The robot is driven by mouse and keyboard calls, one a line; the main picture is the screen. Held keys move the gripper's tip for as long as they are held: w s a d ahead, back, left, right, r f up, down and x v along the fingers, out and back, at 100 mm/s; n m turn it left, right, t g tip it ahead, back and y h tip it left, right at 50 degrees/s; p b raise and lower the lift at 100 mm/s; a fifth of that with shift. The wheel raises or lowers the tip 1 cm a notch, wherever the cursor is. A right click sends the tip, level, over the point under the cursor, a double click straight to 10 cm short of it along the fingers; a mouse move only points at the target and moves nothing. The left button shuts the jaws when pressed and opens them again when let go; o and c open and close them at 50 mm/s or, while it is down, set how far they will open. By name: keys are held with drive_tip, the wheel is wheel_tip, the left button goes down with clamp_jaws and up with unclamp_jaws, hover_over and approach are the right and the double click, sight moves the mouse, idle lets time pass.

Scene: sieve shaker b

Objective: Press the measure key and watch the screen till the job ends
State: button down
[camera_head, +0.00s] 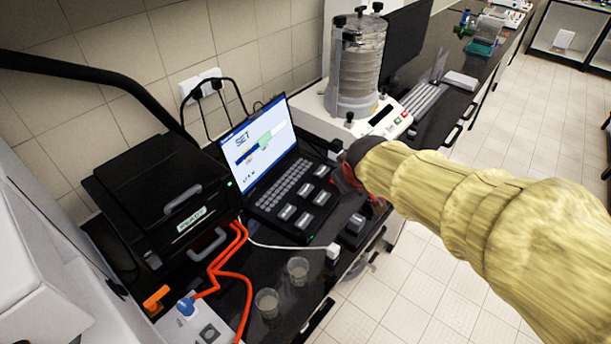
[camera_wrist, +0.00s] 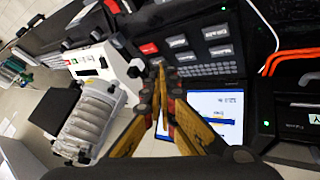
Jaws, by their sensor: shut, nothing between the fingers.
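The screen also shows upside down in the wrist view (camera_wrist: 213,113). Several large labelled keys (camera_head: 304,220) sit on its deck, also seen in the wrist view (camera_wrist: 214,32); their labels are too small to read, so I cannot tell which is the measure key. My gripper (camera_wrist: 162,72) is shut and empty, its tips over the deck's edge beside the keys. In the head view my sleeved arm hides most of it. Contact cannot be told.
A sieve shaker (camera_head: 358,70) with a clear stack stands behind, right of the laptop. A black box unit (camera_head: 160,200) is at left with orange cables (camera_head: 225,260). Two small cups (camera_head: 297,268) and a dark block (camera_head: 355,226) stand near the front edge.

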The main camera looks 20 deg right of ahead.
drive_tip(key=w+n+p, duration=0.2)
drive_tip(key=w+p, duration=0.3)
drive_tip(key=w, duration=0.4)
drive_tip(key=n+t+y+p, duration=0.1)
drive_tip(key=n+y+p, duration=0.5)
drive_tip(key=p, duration=0.4)
hover_over(304, 191)
wheel_tip(304, 191, down, 10)
drive_tip(key=h, duration=0.1)
drive_tip(key=shift+w+f+n, duration=0.1)
drive_tip(key=shift+n, duration=0.3)
drive_tip(key=shift+f, duration=0.1)
wheel_tip(304, 191, down, 9)
drive_tip(key=b, duration=0.7)
drive_tip(key=shift+r, duration=0.2)
drive_tip(key=shift+f+b, duration=0.4)
drive_tip(key=shift+b, duration=0.05)
